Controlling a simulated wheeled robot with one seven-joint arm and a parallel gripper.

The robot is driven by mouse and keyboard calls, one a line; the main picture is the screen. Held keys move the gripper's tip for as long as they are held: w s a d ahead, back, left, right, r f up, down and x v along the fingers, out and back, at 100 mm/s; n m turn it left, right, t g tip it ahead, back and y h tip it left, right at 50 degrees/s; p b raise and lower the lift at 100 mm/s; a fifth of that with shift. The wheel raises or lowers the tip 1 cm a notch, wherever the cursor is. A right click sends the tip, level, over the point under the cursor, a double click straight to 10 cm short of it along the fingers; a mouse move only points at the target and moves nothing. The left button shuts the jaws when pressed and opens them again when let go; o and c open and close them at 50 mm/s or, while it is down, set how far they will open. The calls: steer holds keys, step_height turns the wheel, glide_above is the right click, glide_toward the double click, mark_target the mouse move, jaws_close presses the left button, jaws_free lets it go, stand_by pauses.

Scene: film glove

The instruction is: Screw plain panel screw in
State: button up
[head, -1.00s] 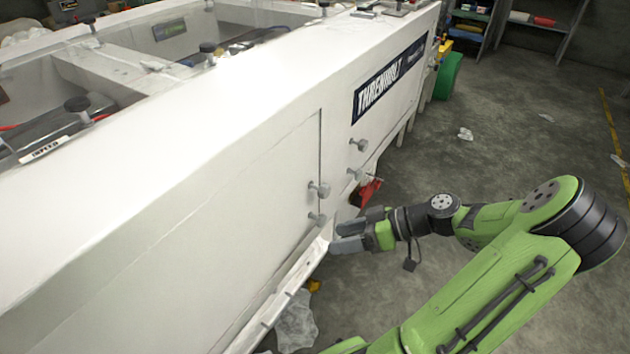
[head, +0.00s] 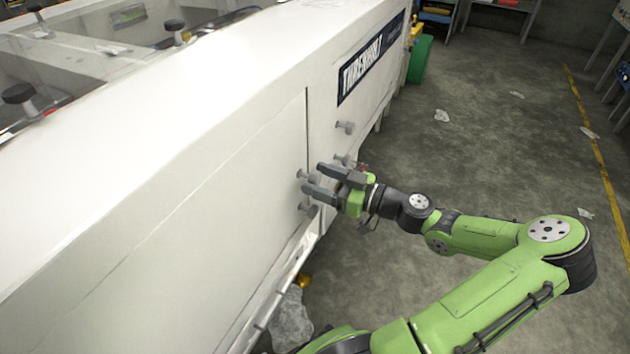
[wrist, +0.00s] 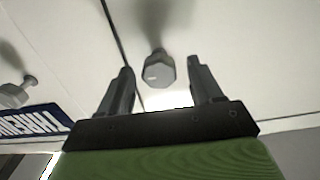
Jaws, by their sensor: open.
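I cannot tell by look which is the plain one. In the wrist view one screw head (wrist: 158,70) shows in line with the gap between the two fingers. Nothing is gripped. Whether the fingertips reach past the head is unclear.
Another screw (wrist: 17,92) and the dark name plate (wrist: 32,122) show at left in the wrist view. The white machine (head: 120,190) fills the head view's left. Crumpled plastic (head: 290,322) lies below the panel. The floor at right is mostly clear.

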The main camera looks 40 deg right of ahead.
steer(key=shift+x, duration=0.85)
steer(key=shift+c, duration=0.3)
steer(key=c, duration=1)
steer(key=shift+o, duration=0.2)
